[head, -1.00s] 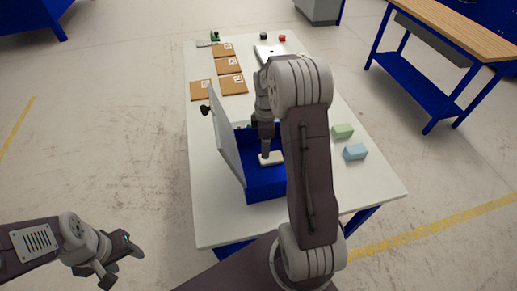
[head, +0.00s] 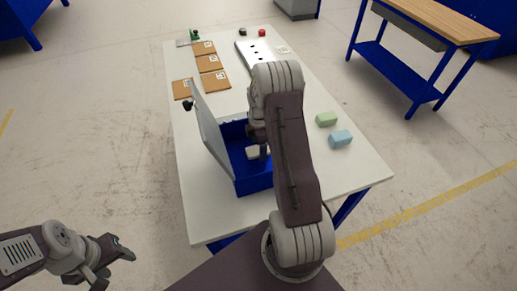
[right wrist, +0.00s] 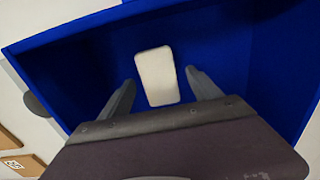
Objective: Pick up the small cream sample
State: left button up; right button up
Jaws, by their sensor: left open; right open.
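The small cream sample (right wrist: 156,76) lies inside the blue box (right wrist: 75,77), on its floor. In the right wrist view it sits between the two open fingers of my right gripper (right wrist: 158,90), with a gap on each side. In the head view the cream sample (head: 252,154) is partly hidden by my right arm, and the blue box (head: 255,184) stands with its white lid (head: 213,135) tilted open on the left. My left gripper (head: 112,263) is open and empty, off the table at lower left.
A green block (head: 326,119) and a light blue block (head: 340,139) lie on the white table (head: 215,219) right of my arm. The box walls surround the sample.

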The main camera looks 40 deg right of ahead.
jog(key=shift+w+f, duration=0.15)
jog(key=shift+f, duration=0.05)
jog(key=shift+a+r, duration=0.1)
jog(key=c, duration=1.4)
